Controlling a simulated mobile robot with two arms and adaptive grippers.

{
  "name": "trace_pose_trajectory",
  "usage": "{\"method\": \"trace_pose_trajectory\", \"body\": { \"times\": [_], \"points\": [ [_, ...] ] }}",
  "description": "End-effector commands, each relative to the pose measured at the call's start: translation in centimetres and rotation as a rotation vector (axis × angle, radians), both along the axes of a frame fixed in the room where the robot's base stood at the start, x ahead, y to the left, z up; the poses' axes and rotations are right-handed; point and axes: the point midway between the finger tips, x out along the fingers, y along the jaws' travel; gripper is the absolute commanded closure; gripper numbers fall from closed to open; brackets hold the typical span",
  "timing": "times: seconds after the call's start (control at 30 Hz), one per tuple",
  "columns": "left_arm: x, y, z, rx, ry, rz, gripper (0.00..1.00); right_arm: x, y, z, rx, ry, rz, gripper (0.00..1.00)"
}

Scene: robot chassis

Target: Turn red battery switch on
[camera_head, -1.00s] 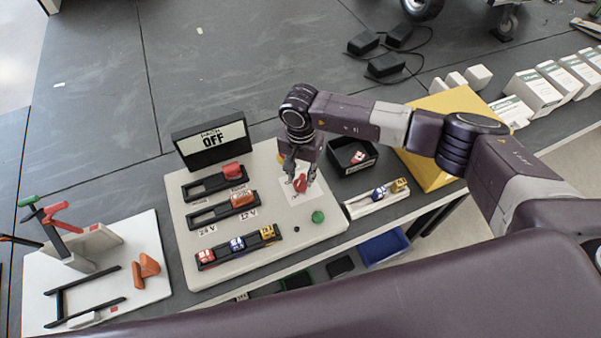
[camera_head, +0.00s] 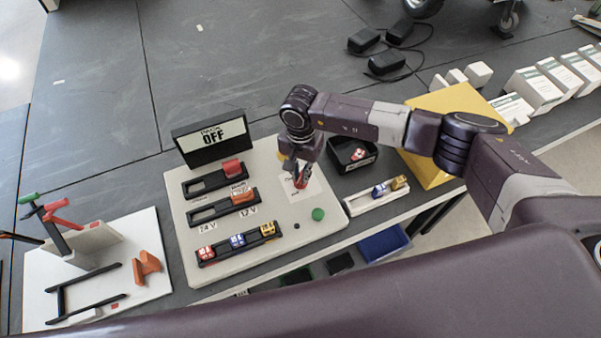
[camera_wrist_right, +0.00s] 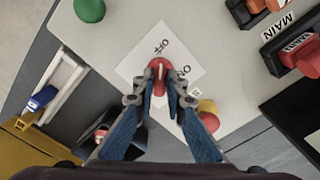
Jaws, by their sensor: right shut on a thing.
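The red battery switch (camera_wrist_right: 160,72) is a rotary knob on a white label marked OFF and ON, in the right wrist view. In that view my right gripper (camera_wrist_right: 160,98) is shut on the red knob, with a finger on each side of it. The head view also shows the right gripper (camera_head: 300,178) over the label (camera_head: 312,190), hiding most of the knob. A display (camera_head: 212,137) at the back of the light board (camera_head: 275,232) reads OFF. My left gripper is not in view.
A black bin (camera_head: 352,166) stands just right of the board, with a yellow box (camera_head: 440,165) beyond.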

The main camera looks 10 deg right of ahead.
Motion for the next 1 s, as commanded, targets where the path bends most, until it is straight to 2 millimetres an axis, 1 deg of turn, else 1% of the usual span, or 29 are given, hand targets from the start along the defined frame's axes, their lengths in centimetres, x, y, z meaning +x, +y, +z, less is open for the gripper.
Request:
{"method": "trace_pose_trajectory", "body": {
  "times": [0.17, 0.37, 1.0],
  "points": [
    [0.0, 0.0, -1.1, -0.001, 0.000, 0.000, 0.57, 0.0, 0.0, -0.2, 0.000, -0.001, -0.064, 1.00],
    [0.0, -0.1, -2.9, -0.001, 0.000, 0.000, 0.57, 0.1, 0.0, -0.4, 0.000, -0.001, -0.206, 1.00],
    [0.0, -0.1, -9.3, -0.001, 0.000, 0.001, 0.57, 0.1, 0.0, -0.4, 0.001, -0.003, -0.811, 1.00]
  ]
}}
